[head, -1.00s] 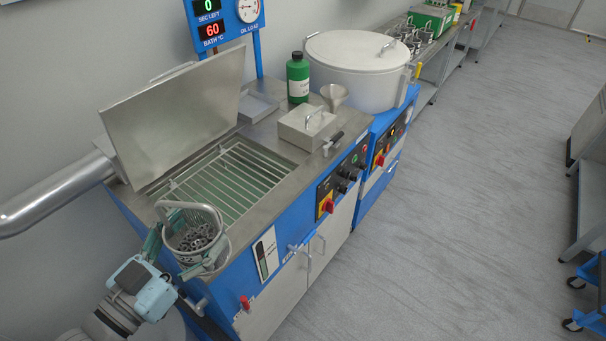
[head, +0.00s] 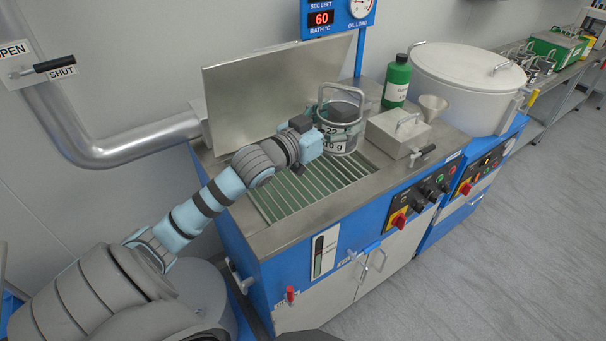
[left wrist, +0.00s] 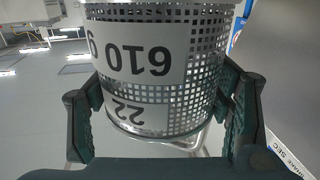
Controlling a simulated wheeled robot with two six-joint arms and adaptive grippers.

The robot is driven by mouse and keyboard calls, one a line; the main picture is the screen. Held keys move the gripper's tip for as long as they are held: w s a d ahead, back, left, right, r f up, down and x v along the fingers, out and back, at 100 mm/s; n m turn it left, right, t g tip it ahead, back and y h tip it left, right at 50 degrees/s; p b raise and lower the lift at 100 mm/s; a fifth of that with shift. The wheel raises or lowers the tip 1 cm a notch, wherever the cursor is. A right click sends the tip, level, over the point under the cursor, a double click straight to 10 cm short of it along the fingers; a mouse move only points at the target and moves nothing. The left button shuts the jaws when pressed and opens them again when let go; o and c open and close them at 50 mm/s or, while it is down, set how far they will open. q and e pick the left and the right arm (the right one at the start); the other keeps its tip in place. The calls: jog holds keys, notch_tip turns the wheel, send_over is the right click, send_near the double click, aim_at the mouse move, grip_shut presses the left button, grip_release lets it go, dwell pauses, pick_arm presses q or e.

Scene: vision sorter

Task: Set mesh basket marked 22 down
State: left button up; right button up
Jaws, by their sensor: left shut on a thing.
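The mesh basket marked 22 (head: 341,128) is a round perforated metal basket with a raised handle and a white label. In the head view it is over the far right end of the slatted bath opening; I cannot tell whether it touches the slats. My left gripper (head: 318,140) is shut on it from the left. In the left wrist view the basket (left wrist: 160,75) appears upside down with its 22 and 610 label, and the green-black fingers of my gripper (left wrist: 160,115) flank it on both sides. My right gripper is not in view.
The slatted bath (head: 308,192) lies in a steel top, with its raised lid (head: 270,95) behind. A grey lidded box (head: 398,134), a funnel (head: 432,107) and a green bottle (head: 397,82) stand right of the basket. A large white round vessel (head: 465,85) is beyond.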

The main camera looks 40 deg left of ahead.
pick_arm(q)
jog(key=w+a+r+n+y+b, duration=0.1)
jog(key=w+a+r+n+y, duration=0.2)
jog(key=a, duration=0.4)
jog(key=b, duration=0.4)
send_over(315, 175)
jog(key=shift+m+y, duration=0.3)
jog(key=shift+y, duration=0.1)
jog(key=f, duration=1.7)
jog(key=shift+w+f, duration=0.2)
jog(key=shift+f, duration=0.2)
jog(key=shift+a, duration=0.1)
jog(key=shift+s+f+b, duration=0.15)
jog(key=shift+f+b, duration=0.25)
jog(key=shift+f, duration=0.25)
